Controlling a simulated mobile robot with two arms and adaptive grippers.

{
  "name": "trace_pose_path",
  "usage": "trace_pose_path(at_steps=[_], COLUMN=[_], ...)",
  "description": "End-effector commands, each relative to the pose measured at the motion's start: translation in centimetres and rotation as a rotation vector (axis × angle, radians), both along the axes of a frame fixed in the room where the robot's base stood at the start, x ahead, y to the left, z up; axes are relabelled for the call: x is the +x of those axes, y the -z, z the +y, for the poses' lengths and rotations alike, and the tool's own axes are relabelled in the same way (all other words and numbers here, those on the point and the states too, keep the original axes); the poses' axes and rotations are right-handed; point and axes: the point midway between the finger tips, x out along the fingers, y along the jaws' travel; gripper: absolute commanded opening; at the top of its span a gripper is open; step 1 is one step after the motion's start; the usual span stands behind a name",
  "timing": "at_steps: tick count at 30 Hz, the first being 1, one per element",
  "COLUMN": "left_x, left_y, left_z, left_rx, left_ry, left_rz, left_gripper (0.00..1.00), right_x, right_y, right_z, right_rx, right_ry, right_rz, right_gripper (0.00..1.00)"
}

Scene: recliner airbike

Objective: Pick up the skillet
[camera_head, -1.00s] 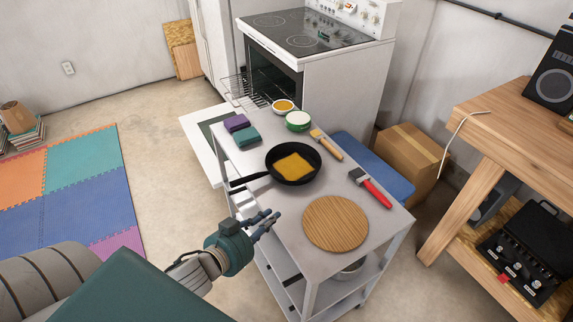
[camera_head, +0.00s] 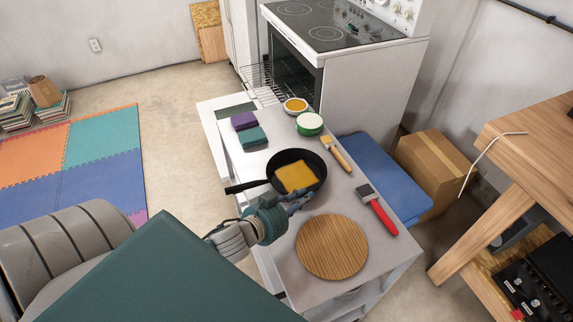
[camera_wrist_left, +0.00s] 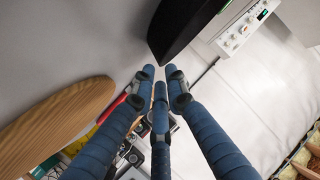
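The black skillet (camera_head: 312,164) sits on the grey cart top with a yellow-orange square piece in it. Its handle (camera_head: 243,187) points left over the cart's edge. My left gripper (camera_head: 304,198) is at the skillet's near side, close to the rim; I cannot tell whether they touch. In the left wrist view, my blue fingers (camera_wrist_left: 160,75) have small gaps between their tips and nothing held. A dark edge of the skillet (camera_wrist_left: 182,28) shows just beyond the tips. My right gripper is not in view.
A round wooden board (camera_head: 332,247) lies near the gripper. A red-handled brush (camera_head: 378,211), another brush (camera_head: 336,153), a green-rimmed bowl (camera_head: 309,123), a small yellow-filled bowl (camera_head: 295,105) and folded cloths (camera_head: 252,138) share the cart top (camera_head: 350,188). The stove (camera_head: 370,85) stands behind.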

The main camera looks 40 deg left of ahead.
Motion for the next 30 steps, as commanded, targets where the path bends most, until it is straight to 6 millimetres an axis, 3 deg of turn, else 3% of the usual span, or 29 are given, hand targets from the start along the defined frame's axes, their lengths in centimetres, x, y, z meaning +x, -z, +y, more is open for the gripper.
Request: trace_pose_path(at_steps=[5,15,24,26,30], left_x=[1.2,5.4,5.8,5.8,5.8], left_y=[0.4,2.0,2.2,2.2,2.2], left_z=[-0.1,-0.5,-0.6,-0.5,-0.5], left_rx=[0.001,-0.001,-0.001,-0.001,-0.001], left_ry=[0.001,0.000,0.000,0.000,0.000], left_rz=[-0.001,-0.001,-0.001,0.000,0.000], left_gripper=[0.13,0.13,0.13,0.01,0.00], right_x=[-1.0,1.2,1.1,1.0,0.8], right_y=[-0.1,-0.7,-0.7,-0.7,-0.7], right_z=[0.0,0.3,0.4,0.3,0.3], right_rx=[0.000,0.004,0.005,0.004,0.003], right_ry=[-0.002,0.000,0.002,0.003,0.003], right_rz=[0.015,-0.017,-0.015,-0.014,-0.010], right_gripper=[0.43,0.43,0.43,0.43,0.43])
